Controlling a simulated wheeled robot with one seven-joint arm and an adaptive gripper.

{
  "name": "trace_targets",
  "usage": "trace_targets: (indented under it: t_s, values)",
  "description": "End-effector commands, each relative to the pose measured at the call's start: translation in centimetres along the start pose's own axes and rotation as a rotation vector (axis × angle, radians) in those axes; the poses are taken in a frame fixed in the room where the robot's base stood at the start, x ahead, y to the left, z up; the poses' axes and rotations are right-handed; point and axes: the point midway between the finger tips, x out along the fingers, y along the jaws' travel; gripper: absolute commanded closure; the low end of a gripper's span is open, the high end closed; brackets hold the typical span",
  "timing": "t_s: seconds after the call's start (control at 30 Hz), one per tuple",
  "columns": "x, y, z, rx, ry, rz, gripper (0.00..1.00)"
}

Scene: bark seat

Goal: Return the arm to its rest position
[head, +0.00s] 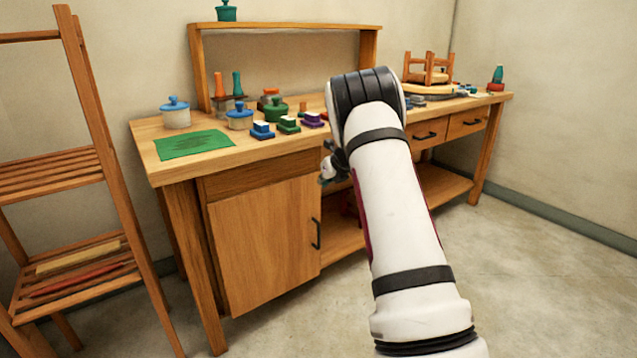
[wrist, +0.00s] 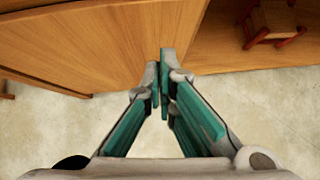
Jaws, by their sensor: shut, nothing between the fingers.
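My arm (head: 400,200) reaches up and forward in the head view, with its bend in front of the wooden workbench. My gripper (head: 326,178) shows small beside the arm, in front of the bench's right-of-door opening, and is partly hidden by the arm. In the wrist view my gripper (wrist: 160,88) has its teal fingers brought together at the tips, with nothing between them. Below it are the wooden cabinet door (wrist: 110,45) and the pale floor.
The workbench (head: 140,135) carries a green mat (head: 193,145), lidded pots, stamp-like blocks and a small upturned stool (head: 428,70). A slatted wooden rack (head: 95,110) stands at left. A small stool (wrist: 273,20) sits on the lower shelf. Floor (head: 540,270) at right is clear.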

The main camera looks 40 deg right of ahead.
Motion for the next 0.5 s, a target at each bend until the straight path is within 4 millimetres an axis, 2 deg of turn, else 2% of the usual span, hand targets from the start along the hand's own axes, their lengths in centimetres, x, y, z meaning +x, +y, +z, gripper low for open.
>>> trace_targets:
  t_s: [0.03,0.2,0.5]
  values:
    - [-1.1,-0.1,0.1,0.001,0.0,-0.001,1.0]
    - [-3.0,-0.3,0.1,-0.001,0.0,-0.001,1.0]
    - [-3.7,-0.3,-0.1,0.0,0.001,-0.001,1.0]
